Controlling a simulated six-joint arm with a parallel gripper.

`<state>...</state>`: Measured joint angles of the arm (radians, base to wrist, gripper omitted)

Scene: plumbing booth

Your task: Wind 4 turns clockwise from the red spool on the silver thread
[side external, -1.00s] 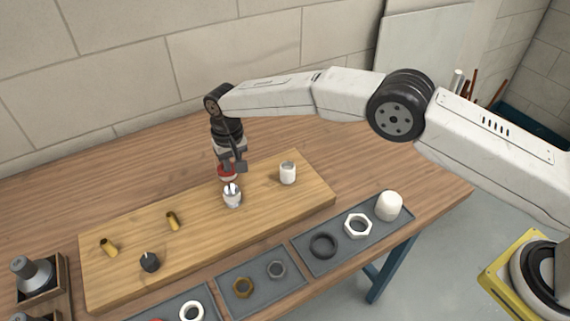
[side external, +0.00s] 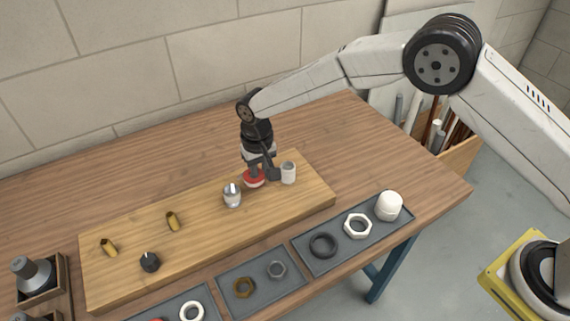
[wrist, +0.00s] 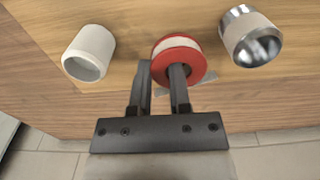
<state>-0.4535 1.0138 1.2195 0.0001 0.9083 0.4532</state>
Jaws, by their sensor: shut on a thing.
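My gripper (side external: 258,167) is shut on the red spool (side external: 254,179), low over the wooden board. The silver thread (side external: 232,196) stands upright on the board, just left of the spool in the side view. In the wrist view the silver thread (wrist: 250,45) is right of the spool, with a gap between them. I cannot tell whether any tape is on it.
A white fitting (side external: 288,173) stands close to the right of my gripper. Two brass fittings (side external: 173,221) and a black fitting (side external: 150,262) are on the left of the board (side external: 205,245). Grey trays (side external: 318,262) with rings and nuts lie along the front. The table behind the board is clear.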

